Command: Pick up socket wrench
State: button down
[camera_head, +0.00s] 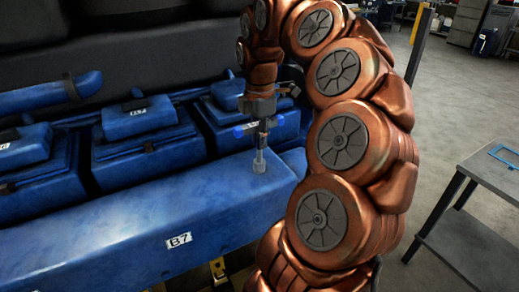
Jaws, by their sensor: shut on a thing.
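The socket wrench (260,160) is a small grey metal tool. It hangs upright below my gripper (262,128), with its lower end just over or touching the top of the blue engine ledge (222,184); I cannot tell which. My gripper points down and is shut on the wrench's upper part. Blue parts show at the fingers. My copper-coloured arm curves down on the right of the gripper and hides part of the ledge's right end.
Blue engine covers (136,117) stand behind the ledge. A label reading B7 (179,240) is on the ledge's front face. A grey metal table (485,165) with a blue frame-like item (505,155) stands at the right. Open floor (455,90) lies beyond.

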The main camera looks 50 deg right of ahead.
jog(key=shift+r, duration=0.1)
jog(key=shift+r+b, duration=1)
jog(key=shift+r, duration=0.6)
jog(key=s+a+r+b, duration=0.1)
jog(key=a+b, duration=0.3)
jog(key=a, duration=1.2)
jog(key=shift+s+r+b, duration=0.3)
jog(key=shift+s+b, duration=0.05)
jog(key=shift+s, duration=0.15)
jog(key=c, duration=1.7)
grip_release()
jog(key=shift+c, duration=0.2)
jog(key=shift+d, duration=0.1)
grip_shut()
